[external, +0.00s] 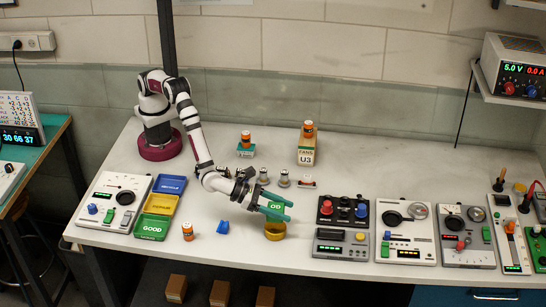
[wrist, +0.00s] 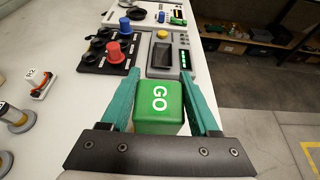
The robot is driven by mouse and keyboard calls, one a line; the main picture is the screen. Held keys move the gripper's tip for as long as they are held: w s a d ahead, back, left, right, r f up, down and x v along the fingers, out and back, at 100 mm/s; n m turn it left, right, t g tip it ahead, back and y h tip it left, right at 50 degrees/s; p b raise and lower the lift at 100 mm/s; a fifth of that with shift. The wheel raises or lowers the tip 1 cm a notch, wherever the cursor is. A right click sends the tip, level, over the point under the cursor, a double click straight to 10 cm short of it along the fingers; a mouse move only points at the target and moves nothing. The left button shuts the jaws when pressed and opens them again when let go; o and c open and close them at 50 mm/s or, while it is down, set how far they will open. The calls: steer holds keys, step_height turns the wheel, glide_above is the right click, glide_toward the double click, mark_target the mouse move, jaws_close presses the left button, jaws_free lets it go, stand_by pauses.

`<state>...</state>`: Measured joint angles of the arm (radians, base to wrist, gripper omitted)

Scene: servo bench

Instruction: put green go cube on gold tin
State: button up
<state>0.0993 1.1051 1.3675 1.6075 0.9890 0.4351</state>
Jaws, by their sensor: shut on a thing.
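The green GO cube (external: 276,208) is held between the teal fingers of my gripper (external: 284,209), near the front edge of the bench. In the wrist view the cube (wrist: 160,105) sits between both fingers with its white GO lettering showing. The gold tin (external: 275,231) stands on the bench right under the cube in the external view. The fingers and cube cover part of the tin, so I cannot tell whether the cube touches it.
A black panel with red and blue knobs (external: 342,210) stands close to the right of my gripper. A blue clip-like part (external: 223,227) and an orange-banded servo (external: 187,231) lie to the left. Several small motors stand behind. The bench's front edge is close.

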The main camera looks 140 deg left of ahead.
steer(key=shift+f, duration=1.8)
steer(key=shift+f, duration=0.1)
steer(key=o, duration=1.4)
